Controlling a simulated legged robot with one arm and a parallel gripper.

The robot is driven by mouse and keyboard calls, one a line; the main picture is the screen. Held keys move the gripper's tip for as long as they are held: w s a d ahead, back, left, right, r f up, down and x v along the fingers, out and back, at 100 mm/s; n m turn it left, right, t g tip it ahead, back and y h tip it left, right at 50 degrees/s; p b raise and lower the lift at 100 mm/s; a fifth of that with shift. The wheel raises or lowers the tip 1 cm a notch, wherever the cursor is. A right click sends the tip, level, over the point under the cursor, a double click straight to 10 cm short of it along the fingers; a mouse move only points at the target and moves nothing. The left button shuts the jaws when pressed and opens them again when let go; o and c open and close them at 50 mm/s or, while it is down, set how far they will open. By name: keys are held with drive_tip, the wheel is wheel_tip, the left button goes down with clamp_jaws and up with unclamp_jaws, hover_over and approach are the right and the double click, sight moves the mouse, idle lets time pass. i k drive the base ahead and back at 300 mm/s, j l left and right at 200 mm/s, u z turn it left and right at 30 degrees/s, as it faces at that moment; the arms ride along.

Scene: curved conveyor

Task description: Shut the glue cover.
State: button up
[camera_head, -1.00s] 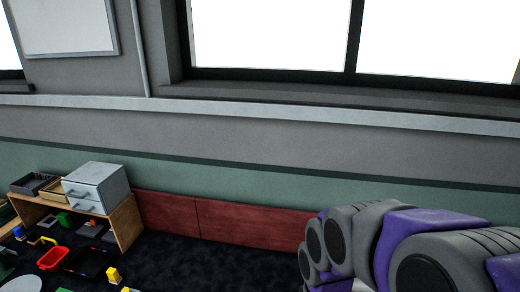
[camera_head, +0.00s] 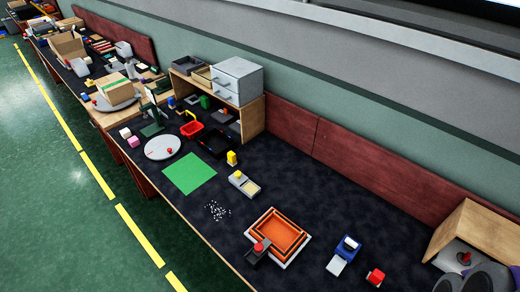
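I cannot tell for sure which thing is the glue cover. Small devices on the dark bench top include a blue and white one (camera_head: 347,245) with a pale plate in front. A grey one (camera_head: 243,183) with a pale yellow pad lies further back. An orange square tray (camera_head: 278,236) sits on a white base, with a dark block with a red top (camera_head: 258,250) at its left corner. Rounded grey parts of my arm show at the bottom right corner. My gripper's fingertips are not in view.
A small red block (camera_head: 376,277) is at the front. A green mat (camera_head: 189,173), white scattered bits (camera_head: 216,211) and a round grey plate (camera_head: 162,147) lie left. A wooden shelf (camera_head: 252,118) carries a grey drawer box (camera_head: 236,81). A wooden box (camera_head: 478,238) stands at right.

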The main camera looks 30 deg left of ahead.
sight(238, 178)
drive_tip(key=u, duration=1.55)
drive_tip(key=i+j, duration=0.9)
drive_tip(key=z, duration=0.05)
